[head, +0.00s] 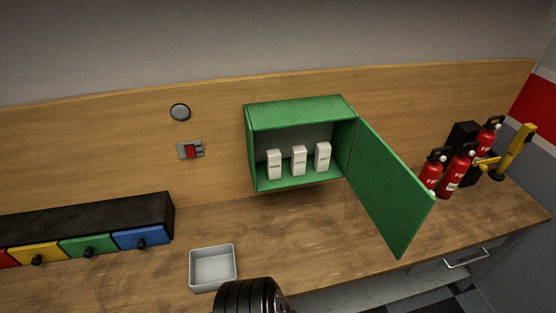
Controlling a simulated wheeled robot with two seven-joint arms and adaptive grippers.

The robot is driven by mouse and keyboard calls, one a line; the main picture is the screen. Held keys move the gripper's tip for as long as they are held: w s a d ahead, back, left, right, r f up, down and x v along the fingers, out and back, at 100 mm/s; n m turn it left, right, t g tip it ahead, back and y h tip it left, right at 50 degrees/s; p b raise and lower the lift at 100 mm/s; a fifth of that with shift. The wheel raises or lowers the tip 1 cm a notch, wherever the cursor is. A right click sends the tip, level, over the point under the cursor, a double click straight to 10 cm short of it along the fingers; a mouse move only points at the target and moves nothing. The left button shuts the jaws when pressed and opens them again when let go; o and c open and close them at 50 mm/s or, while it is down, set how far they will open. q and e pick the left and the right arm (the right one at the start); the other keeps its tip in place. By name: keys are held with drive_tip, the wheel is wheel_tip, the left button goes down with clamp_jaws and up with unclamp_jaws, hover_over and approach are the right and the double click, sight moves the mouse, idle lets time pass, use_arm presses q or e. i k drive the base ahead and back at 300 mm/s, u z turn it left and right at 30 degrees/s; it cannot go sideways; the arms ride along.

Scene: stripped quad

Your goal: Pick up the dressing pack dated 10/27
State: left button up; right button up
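Three white packs stand upright side by side inside an open green wall cabinet (300,114): a left pack (274,165), a middle pack (299,161) and a right pack (322,157). Each has small dark print on its front, too small to read, so I cannot tell which is dated 10/27. Part of a dark ribbed arm of mine shows at the bottom centre, below the cabinet and apart from the packs. Neither gripper's fingers are in view.
The green cabinet door (393,190) hangs open to the right, over the wooden counter (330,225). A metal tray (213,268) sits at the front. Coloured drawers (90,246) stand left; red extinguishers (458,170) stand right. The counter below the cabinet is clear.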

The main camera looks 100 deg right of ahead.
sight(323, 149)
drive_tip(key=i, duration=1.05)
drive_tip(key=z, duration=3.4)
drive_tip(key=i, duration=0.5)
